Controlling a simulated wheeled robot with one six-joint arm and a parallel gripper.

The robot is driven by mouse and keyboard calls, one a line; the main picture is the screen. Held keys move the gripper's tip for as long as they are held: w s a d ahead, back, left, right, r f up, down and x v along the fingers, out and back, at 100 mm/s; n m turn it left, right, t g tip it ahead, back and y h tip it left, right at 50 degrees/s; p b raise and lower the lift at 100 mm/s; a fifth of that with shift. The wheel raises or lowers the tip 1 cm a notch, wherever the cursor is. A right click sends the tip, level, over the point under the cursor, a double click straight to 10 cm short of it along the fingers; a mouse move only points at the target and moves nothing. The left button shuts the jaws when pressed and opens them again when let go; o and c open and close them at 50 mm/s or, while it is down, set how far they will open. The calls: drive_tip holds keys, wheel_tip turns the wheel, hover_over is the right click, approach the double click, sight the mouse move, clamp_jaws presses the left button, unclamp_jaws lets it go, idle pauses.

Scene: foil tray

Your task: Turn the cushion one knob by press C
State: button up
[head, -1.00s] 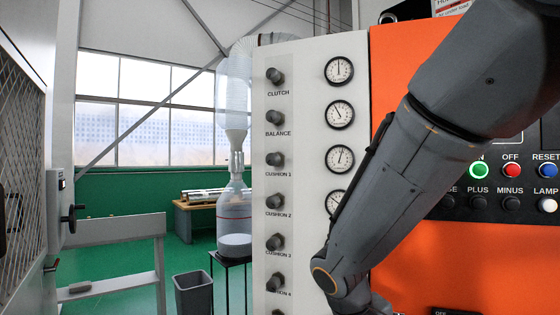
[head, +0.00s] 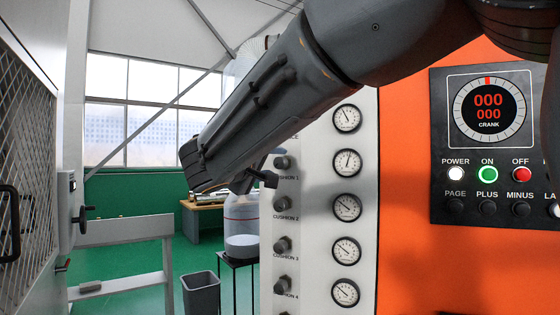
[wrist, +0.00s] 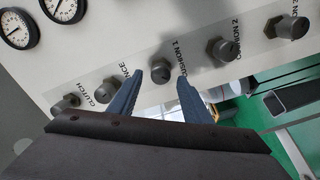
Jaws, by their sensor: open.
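The cushion one knob (wrist: 162,68) is a dark round knob on the white panel (wrist: 205,18), with its label beside it. In the wrist view, my gripper (wrist: 160,76) is open, with its two blue-grey fingers apart and the knob showing between their tips. I cannot tell whether either finger touches it. In the head view, my gripper (head: 266,180) is small and dark near the panel's left edge, close to the cushion one knob (head: 281,162). My arm hides the upper knobs there.
The balance knob (wrist: 107,92) and cushion two knob (wrist: 222,48) sit on either side in the same row. Several gauges (head: 347,206) stand right of the knobs. An orange cabinet (head: 410,200) with buttons is further right. A grey bin (head: 201,293) stands on the green floor.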

sight(278, 163)
drive_tip(key=shift+p+x, duration=0.75)
drive_tip(key=shift+x, duration=1.65)
drive_tip(key=c, duration=1)
